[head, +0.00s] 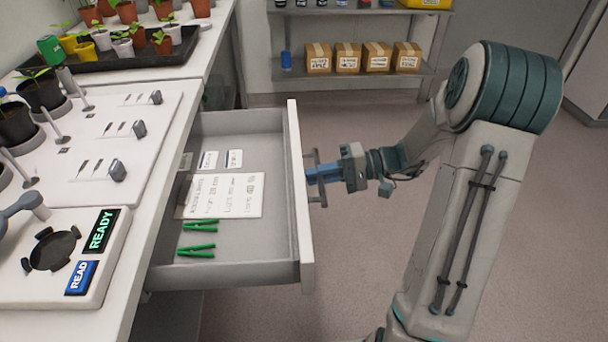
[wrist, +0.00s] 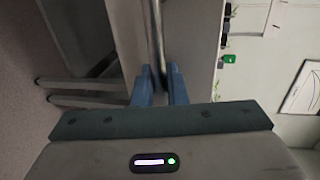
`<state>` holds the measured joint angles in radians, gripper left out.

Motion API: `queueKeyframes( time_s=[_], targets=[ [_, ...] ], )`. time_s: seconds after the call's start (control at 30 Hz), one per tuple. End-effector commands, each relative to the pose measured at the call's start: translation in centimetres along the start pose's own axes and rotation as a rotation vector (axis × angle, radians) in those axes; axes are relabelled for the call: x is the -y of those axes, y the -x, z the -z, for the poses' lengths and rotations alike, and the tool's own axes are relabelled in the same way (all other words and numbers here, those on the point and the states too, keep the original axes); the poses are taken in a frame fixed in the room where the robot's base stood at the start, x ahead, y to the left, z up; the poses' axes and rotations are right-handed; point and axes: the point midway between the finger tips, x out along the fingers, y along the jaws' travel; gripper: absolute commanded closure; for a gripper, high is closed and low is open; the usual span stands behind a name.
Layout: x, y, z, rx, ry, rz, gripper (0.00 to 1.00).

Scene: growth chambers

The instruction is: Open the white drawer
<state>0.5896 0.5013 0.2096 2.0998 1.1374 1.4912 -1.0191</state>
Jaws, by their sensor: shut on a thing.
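The white drawer (head: 302,200) stands pulled out from the white bench in the head view, its inside showing. In it lie a white printed sheet (head: 235,196), two small labels (head: 221,160) and two green clips (head: 196,250). My gripper (head: 311,174) is at the outer face of the drawer front, its blue fingers shut on the bar handle (head: 314,160). In the wrist view the blue fingers (wrist: 159,85) close around the metal handle bar (wrist: 157,35). The exact finger contact is small in the head view.
The bench top (head: 150,215) holds a device (head: 65,255) with a READY display and a white panel (head: 100,135) with potted plants. A black tray (head: 125,55) of seedlings stands behind. Shelves (head: 350,70) with cardboard boxes stand at the back. Floor around my arm is clear.

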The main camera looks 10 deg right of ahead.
Motion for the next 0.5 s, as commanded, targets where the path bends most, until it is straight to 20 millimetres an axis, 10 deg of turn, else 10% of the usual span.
queueKeyframes(
  time_s=[0.43,0.5],
  targets=[
    [-0.14,0.45,-0.02,0.000,-0.001,-0.001,1.00],
    [-0.14,0.45,-0.01,0.000,-0.001,-0.001,0.74]
  ],
)
